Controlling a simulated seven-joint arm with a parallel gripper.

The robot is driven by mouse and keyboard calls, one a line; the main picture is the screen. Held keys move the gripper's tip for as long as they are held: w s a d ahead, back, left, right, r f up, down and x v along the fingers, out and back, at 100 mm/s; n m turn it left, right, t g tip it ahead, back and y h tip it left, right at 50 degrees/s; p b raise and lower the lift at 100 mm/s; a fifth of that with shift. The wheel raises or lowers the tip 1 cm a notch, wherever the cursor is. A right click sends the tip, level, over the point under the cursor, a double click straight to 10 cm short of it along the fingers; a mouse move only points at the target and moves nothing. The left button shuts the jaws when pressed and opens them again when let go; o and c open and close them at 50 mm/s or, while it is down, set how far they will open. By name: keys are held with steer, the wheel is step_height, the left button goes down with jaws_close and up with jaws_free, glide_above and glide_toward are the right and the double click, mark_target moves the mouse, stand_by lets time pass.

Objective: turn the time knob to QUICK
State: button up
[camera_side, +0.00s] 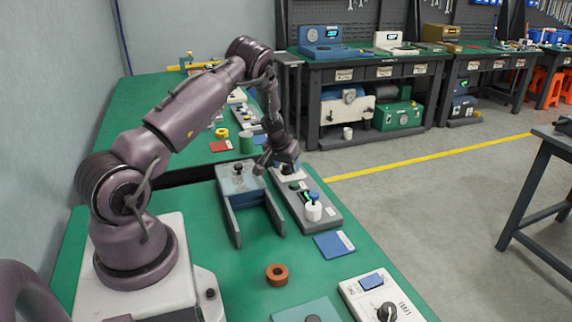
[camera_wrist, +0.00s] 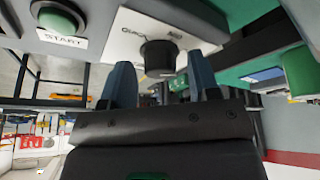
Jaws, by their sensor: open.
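The time knob (camera_wrist: 158,57) is a black round knob on a white plate (camera_wrist: 190,25), seen ahead of my fingers in the wrist view. A label that seems to read QUICK is printed at the plate's left; another label at its right is too blurred to read. The knob's pointer direction cannot be made out. My gripper (camera_wrist: 162,82) is open, one finger on each side of the knob in that view, with gaps showing on both sides.
A green START button (camera_wrist: 58,20) sits left of the plate. A blue card (camera_side: 334,244) and brown ring (camera_side: 277,275) lie nearer on the green table.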

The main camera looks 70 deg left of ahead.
steer(key=c, duration=0.9)
